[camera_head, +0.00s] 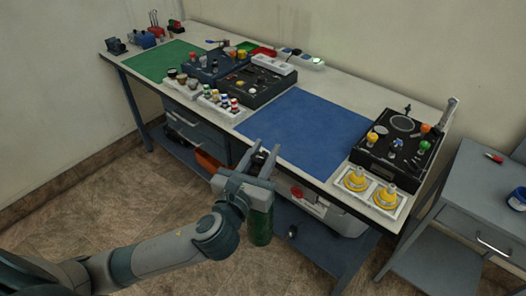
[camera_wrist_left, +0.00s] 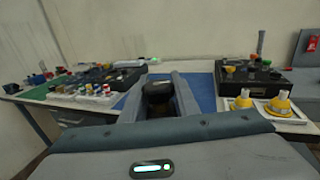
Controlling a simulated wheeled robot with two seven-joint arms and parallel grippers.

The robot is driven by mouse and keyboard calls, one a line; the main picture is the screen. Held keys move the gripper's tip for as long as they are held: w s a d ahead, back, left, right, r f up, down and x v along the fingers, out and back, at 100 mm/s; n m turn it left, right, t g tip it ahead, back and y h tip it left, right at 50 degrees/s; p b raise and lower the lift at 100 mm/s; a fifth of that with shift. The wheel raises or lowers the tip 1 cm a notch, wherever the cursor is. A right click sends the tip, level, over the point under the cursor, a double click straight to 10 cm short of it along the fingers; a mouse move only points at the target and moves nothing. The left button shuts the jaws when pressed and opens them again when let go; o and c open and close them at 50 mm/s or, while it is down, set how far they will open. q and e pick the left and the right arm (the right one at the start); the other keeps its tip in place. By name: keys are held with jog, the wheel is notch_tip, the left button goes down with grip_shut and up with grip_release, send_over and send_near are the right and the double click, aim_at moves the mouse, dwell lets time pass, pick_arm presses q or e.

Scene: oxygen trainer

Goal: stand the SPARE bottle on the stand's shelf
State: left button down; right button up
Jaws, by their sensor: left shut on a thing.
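My left gripper (camera_head: 262,162) is in front of the workbench, with its fingers pointing towards it. It is shut on a green bottle (camera_head: 260,226), whose body hangs below the gripper in the head view; no label is readable. In the left wrist view, a dark part of the held thing (camera_wrist_left: 158,92) shows between the fingers of the left gripper (camera_wrist_left: 162,82). The grey stand (camera_head: 488,205) is at the right, with a drawer and a bare lower shelf (camera_head: 437,267). My right gripper is not in view.
The workbench has a blue mat (camera_head: 305,130), a green mat (camera_head: 165,60) and black panels with knobs (camera_head: 398,145). Two yellow fittings sit in a white tray (camera_head: 350,196) near its front right. A red marker (camera_head: 494,157) and a blue-and-white jar (camera_head: 518,198) are on the stand's top.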

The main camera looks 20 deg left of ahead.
pick_arm(q)
jog(key=shift+s+a+r+y, duration=0.1)
jog(key=shift+a+y, duration=0.2)
jog(key=shift+a, duration=0.6)
jog(key=shift+d, duration=0.1)
